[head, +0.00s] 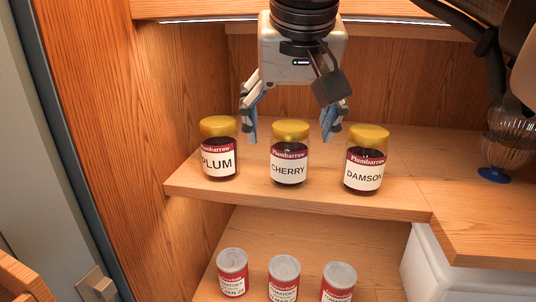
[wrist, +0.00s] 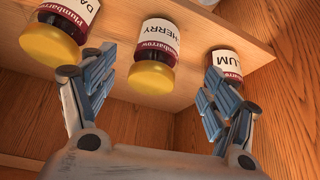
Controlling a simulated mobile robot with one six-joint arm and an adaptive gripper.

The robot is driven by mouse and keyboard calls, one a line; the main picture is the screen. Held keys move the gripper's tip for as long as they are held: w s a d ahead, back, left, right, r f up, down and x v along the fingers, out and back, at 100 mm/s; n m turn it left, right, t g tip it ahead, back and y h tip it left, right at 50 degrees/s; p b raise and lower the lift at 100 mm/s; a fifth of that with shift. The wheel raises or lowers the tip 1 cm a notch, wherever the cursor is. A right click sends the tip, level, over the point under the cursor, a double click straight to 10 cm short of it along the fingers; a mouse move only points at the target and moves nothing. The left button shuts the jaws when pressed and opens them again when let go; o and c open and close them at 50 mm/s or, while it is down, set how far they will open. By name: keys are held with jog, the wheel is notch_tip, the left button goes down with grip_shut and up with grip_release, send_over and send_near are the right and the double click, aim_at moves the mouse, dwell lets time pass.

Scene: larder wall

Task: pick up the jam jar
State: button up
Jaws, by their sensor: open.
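Three jam jars with gold lids and dark contents stand in a row on the upper shelf: the plum jar (head: 219,149) at left, the cherry jar (head: 289,154) in the middle, the damson jar (head: 366,160) at right. In the wrist view my gripper (wrist: 150,92) frames the cherry jar (wrist: 154,62) beyond the fingertips. The damson jar (wrist: 62,30) and plum jar (wrist: 226,66) lie outside, partly behind the fingers.
Several tins (head: 284,279) stand on the lower shelf (head: 225,215). A glass with a blue foot (head: 494,174) is on the right, above a white container (head: 455,265). A wooden side wall (head: 165,100) borders the plum jar. The neighbouring jars leave narrow gaps beside the cherry jar.

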aim_at(289, 136)
jog(key=x, duration=0.4)
jog(key=shift+w+f, duration=0.1)
jog(key=shift+f, duration=0.1)
jog(key=shift+d+b+x, duration=0.15)
jog(key=shift+x, duration=1.2)
jog(key=shift+d+b+x, duration=0.1)
jog(key=shift+b+x, duration=0.05)
jog(key=shift+x, duration=1.2)
jog(key=shift+c, duration=0.4)
jog(key=c, duration=1.5)
